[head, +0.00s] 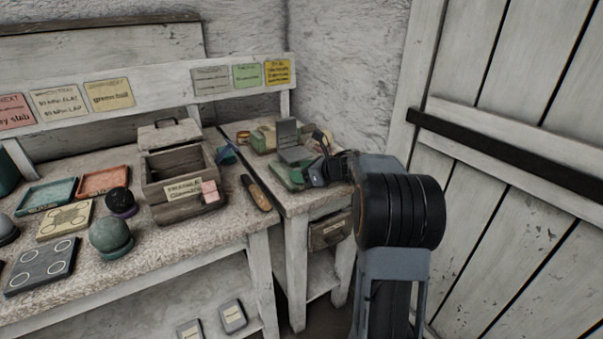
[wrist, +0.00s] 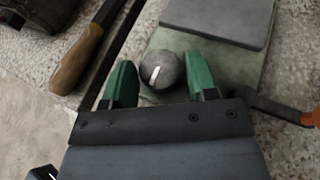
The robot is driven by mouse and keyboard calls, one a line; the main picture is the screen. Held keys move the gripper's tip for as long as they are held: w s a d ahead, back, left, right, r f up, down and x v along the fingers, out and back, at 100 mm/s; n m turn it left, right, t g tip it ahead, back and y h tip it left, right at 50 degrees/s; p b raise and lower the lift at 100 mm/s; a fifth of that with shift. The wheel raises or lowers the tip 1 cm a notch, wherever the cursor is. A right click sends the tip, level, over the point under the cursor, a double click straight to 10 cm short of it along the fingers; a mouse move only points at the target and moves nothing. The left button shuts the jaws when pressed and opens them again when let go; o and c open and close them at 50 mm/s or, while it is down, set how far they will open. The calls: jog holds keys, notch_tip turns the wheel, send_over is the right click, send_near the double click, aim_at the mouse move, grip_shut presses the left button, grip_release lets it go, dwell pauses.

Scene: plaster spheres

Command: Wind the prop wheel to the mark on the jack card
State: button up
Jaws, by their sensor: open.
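In the wrist view a round dark grey knob (wrist: 163,72) with a white line on it, which looks like the prop wheel, sits at the edge of a green-grey base (wrist: 225,75). My gripper (wrist: 160,65) is open, with one green finger on each side of the knob; the left finger stands a little apart from it, the right is close, and contact cannot be told. In the head view my gripper (head: 312,174) is at the green jack (head: 288,176) with its dark upright plate (head: 289,136), and hides the knob.
A wooden-handled tool (wrist: 78,58) lies left of the gripper, by the gap between benches. An orange-handled tool (wrist: 298,114) lies at right. On the left bench stand a wooden crate (head: 168,188), a green sphere (head: 110,236) and trays. A plank door (head: 510,150) is at right.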

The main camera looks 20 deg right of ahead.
jog(key=shift+w+a+f, duration=0.1)
jog(key=c, duration=0.7)
jog(key=shift+o, duration=0.2)
jog(key=m+h+b, duration=0.1)
jog(key=m+t+h+b, duration=0.1)
jog(key=b, duration=0.1)
jog(key=shift+a+f+m+h, duration=0.15)
jog(key=shift+f+m+h, duration=0.05)
jog(key=shift+m+h, duration=0.1)
jog(key=m+h+b, duration=0.1)
jog(key=m+t+h, duration=0.1)
jog(key=m+h, duration=0.1)
jog(key=m+h+b, duration=0.1)
jog(key=h, duration=0.1)
jog(key=shift+a+r+b, duration=0.15)
jog(key=shift+a+b, duration=0.1)
jog(key=shift+b, duration=0.05)
jog(key=shift+m+h, duration=1.2)
jog(key=shift+m+h+b, duration=0.3)
jog(key=shift+m+h, duration=0.5)
jog(key=shift+h, duration=0.1)
